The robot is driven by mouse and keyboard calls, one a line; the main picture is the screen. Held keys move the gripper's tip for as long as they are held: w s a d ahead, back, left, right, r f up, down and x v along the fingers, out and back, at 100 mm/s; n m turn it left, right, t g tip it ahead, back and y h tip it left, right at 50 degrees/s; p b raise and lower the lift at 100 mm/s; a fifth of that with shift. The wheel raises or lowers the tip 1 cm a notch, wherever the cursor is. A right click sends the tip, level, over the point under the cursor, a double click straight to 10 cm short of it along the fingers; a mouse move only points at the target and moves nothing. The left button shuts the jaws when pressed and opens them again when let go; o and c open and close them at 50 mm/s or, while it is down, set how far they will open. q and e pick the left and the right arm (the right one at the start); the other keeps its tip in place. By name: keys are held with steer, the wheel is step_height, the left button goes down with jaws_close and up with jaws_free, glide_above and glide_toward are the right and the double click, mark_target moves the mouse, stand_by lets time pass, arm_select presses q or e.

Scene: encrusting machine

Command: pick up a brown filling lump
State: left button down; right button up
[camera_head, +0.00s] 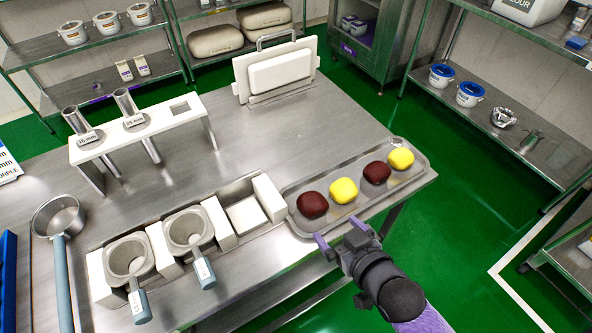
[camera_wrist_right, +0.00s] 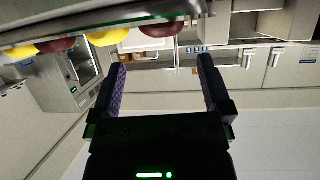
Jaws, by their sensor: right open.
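Two brown filling lumps lie on a metal tray (camera_head: 405,185) in the head view: the left brown lump (camera_head: 312,205) and the right brown lump (camera_head: 376,172). They alternate with the left yellow lump (camera_head: 343,190) and the right yellow lump (camera_head: 401,158). My right gripper (camera_head: 338,233) is open and empty at the tray's front edge, close to the left brown and left yellow lumps. In the right wrist view, its jaws (camera_wrist_right: 158,72) are apart with nothing between them, and a brown lump (camera_wrist_right: 160,29) shows beyond them at the top. My left gripper is not in view.
Two square funnel pots (camera_head: 130,262) (camera_head: 190,232) and white blocks (camera_head: 270,197) stand left of the tray. Behind are a white stand with metal tubes (camera_head: 140,125) and a white board with a handle (camera_head: 278,72). The table (camera_head: 225,135) between them is clear.

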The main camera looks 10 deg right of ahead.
mark_target(318, 211)
steer(key=b+x, duration=0.4)
steer(key=x, duration=0.5)
steer(key=shift+w+a+f, duration=0.15)
steer(key=shift+w+f, duration=0.1)
steer(key=shift+w, duration=0.15)
steer(key=shift+r, duration=0.1)
steer(key=c, duration=1)
